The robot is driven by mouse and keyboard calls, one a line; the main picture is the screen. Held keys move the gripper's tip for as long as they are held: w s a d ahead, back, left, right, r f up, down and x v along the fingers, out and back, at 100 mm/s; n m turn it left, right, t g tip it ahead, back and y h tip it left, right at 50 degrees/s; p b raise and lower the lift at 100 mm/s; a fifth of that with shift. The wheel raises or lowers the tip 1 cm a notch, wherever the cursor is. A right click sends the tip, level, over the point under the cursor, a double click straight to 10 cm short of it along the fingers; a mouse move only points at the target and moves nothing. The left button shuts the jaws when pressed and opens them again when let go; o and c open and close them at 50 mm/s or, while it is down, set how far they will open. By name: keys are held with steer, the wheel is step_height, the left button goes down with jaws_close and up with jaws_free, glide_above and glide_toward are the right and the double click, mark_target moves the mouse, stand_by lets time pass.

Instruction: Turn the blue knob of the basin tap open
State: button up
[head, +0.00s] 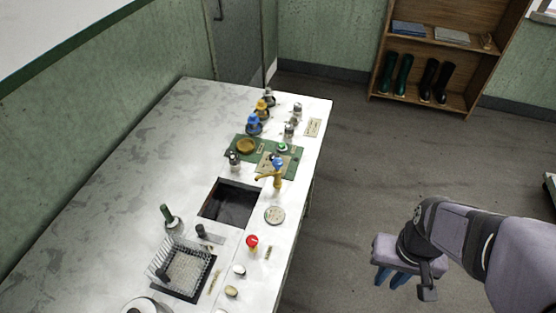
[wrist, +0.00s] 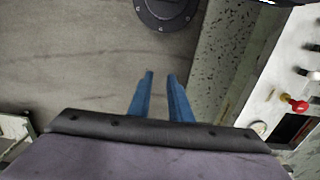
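The basin tap (head: 268,178) is brass-coloured and stands at the far edge of a dark sunken basin (head: 232,203) in the worktop. Its blue knob (head: 277,162) sits on top of the tap; how far it is turned is too small to tell. My gripper (head: 390,277) is off to the right of the worktop, over the floor and well apart from the tap. In the wrist view my gripper (wrist: 160,78) shows two blue fingers with a gap between them, open and empty. The tap's blue knob cannot be made out in the wrist view.
A red knob (head: 252,242) stands near the worktop's right edge and also shows in the wrist view (wrist: 297,104). A wire basket (head: 182,268) sits at the near end. Floor between gripper and worktop is clear.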

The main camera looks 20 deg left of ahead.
steer(key=o, duration=0.5)
steer(key=shift+a, duration=0.25)
steer(key=n+t+y+p, duration=0.2)
steer(key=n+t+y, duration=0.1)
steer(key=n, duration=0.5)
glide_toward(278, 161)
steer(key=shift+f+n, duration=0.3)
steer(key=shift+n, duration=0.2)
steer(key=shift+f, duration=0.1)
steer(key=shift+p+x, duration=0.85)
steer(key=shift+x, duration=2.65)
